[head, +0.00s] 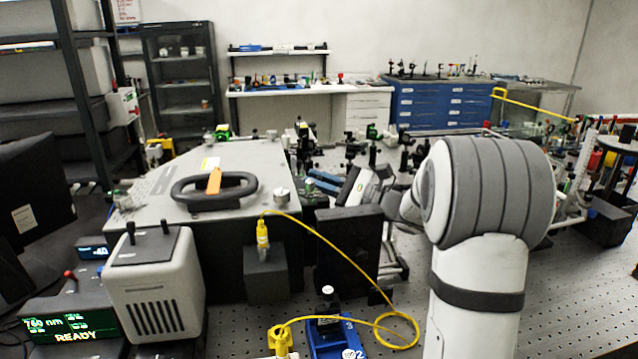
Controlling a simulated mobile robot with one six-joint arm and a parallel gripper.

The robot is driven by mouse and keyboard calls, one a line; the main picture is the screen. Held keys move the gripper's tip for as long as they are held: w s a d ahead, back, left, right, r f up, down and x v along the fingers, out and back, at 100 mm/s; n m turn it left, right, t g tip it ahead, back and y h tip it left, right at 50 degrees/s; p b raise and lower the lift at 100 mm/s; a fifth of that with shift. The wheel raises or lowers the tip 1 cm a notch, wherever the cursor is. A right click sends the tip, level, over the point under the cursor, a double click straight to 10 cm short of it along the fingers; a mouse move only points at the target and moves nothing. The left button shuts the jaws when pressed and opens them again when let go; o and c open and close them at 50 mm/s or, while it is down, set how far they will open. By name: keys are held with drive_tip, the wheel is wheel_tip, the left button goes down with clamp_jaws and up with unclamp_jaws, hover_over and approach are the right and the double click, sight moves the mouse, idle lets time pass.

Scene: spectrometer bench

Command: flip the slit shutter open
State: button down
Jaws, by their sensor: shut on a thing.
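My gripper (366,186) shows only in part, at the left end of my white and grey arm, beside the right side of the large grey spectrometer box (160,190). Its fingertips are hidden behind the upright black plate (348,250). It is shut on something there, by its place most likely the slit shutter. I cannot make out the slit shutter itself or whether it is open or closed.
The box lid carries a black ring handle (214,190) with an orange tag. A yellow fibre cable (330,245) loops from a connector to the bench in front. A grey lamp housing (155,285) and a READY display (70,328) stand front left. Optics mounts crowd the bench behind.

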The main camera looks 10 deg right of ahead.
drive_tip(key=c, duration=1.6)
unclamp_jaws()
drive_tip(key=shift+r+p, duration=0.15)
drive_tip(key=shift+p, duration=0.2)
